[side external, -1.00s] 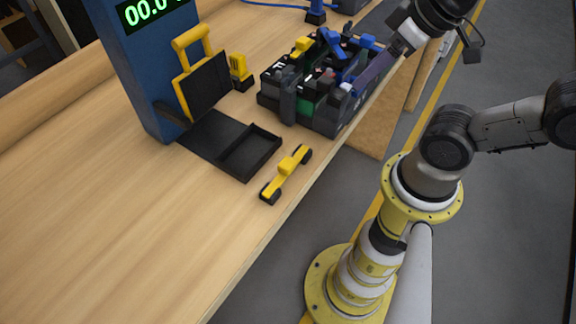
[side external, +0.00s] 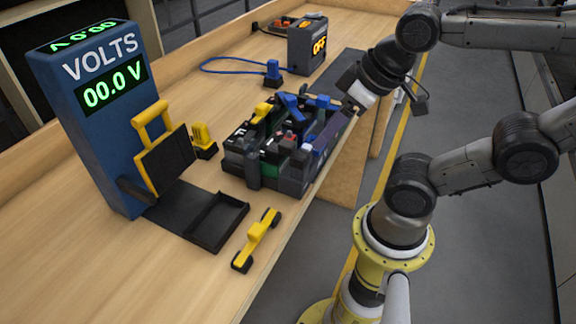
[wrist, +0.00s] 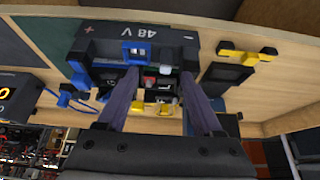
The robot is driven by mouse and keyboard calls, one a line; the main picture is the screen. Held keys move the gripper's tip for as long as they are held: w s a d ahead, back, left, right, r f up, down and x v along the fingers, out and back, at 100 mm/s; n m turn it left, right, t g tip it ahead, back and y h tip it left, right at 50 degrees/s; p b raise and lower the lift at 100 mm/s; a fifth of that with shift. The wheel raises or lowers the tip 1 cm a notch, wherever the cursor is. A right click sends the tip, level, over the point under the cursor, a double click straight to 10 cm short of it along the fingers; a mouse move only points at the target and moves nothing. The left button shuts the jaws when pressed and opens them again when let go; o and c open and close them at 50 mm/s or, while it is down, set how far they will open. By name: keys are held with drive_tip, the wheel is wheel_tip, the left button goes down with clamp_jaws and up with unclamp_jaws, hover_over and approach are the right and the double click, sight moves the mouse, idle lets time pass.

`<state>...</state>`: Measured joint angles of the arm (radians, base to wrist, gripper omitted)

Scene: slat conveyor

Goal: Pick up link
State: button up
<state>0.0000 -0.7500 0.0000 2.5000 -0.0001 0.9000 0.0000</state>
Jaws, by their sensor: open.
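The link, a yellow bar with black ends (side external: 257,240), lies flat on the bench near its front edge, beside the black tray. It also shows in the wrist view at the upper right (wrist: 247,54). My gripper (wrist: 160,73) is open, its two dark fingers apart over the box marked 48 V (wrist: 137,42). In the side view, one finger (side external: 331,132) shows by the right side of that box, well away from the link. Nothing is visibly held.
The black tray (side external: 240,207) adjoins the blue volt meter (side external: 75,130), which reads 00.0 V and has a yellow handle (side external: 151,122) in front. A box reading OFF (side external: 307,50) and a blue cable (side external: 228,59) lie farther back. The bench's near-left area is clear.

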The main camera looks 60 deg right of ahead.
drive_tip(key=shift+c, duration=0.2)
drive_tip(key=w+a+r+m+g, duration=0.1)
drive_tip(key=a+m, duration=0.1)
drive_tip(key=m, duration=0.4)
drive_tip(key=w+a+r+m+g, duration=0.1)
drive_tip(key=a+r+m, duration=0.1)
drive_tip(key=m, duration=0.4)
drive_tip(key=w+a+r+m+g, duration=0.1)
drive_tip(key=w+a+r+m, duration=0.1)
drive_tip(key=m, duration=0.3)
drive_tip(key=shift+m+y, duration=0.4)
drive_tip(key=w+a+m+g, duration=0.2)
drive_tip(key=a, duration=0.6)
drive_tip(key=n, duration=0.2)
approach(256, 229)
drive_tip(key=shift+g+h, duration=0.3)
drive_tip(key=shift+h, duration=0.1)
drive_tip(key=f, duration=0.5)
drive_tip(key=shift+w+a+f, duration=0.1)
drive_tip(key=shift+w+a, duration=0.1)
drive_tip(key=shift+w, duration=0.05)
drive_tip(key=shift+a+f, duration=0.15)
drive_tip(key=shift+f, duration=2.5)
